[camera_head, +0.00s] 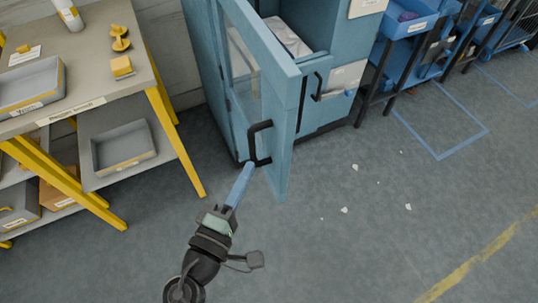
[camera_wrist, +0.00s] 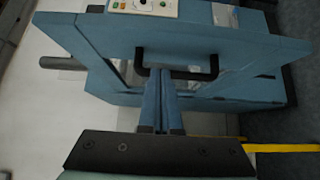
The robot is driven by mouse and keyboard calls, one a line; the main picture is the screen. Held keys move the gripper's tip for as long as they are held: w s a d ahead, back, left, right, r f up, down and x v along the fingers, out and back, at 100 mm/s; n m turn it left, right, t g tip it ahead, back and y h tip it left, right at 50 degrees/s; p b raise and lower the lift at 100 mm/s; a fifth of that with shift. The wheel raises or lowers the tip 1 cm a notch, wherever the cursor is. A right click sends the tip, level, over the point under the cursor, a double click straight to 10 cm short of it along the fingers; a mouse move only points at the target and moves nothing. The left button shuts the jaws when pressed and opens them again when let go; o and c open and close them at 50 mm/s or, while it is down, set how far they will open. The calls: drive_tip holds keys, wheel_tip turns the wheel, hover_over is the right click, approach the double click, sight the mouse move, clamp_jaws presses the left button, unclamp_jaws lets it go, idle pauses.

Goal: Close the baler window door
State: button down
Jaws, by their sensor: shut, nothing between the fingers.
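The blue baler window door (camera_head: 282,120) stands swung open from the blue baler (camera_head: 340,45), with a framed pane in it. A black bar handle (camera_head: 257,145) is on the door's left face. My gripper (camera_head: 249,166) is shut and empty, its long blue fingers pointing at the lower part of the handle. In the wrist view the door (camera_wrist: 105,65) is seen close up, and the fingertips (camera_wrist: 168,74) reach the black handle (camera_wrist: 210,72). I cannot tell whether they touch it. Part of the door pane is hidden by the frame.
A workbench (camera_head: 75,50) with yellow legs and grey trays stands at the left. A blue shelf cart (camera_head: 408,30) with bins is right of the baler. White scraps (camera_head: 344,210) lie on the grey floor. The floor in front of the door is mostly clear.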

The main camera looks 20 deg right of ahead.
sight(277, 145)
drive_tip(key=d, duration=0.2)
drive_tip(key=w+d+p, duration=0.1)
drive_tip(key=d, duration=0.2)
drive_tip(key=shift+w+d, duration=0.2)
drive_tip(key=shift+d, duration=0.05)
drive_tip(key=shift+d, duration=0.1)
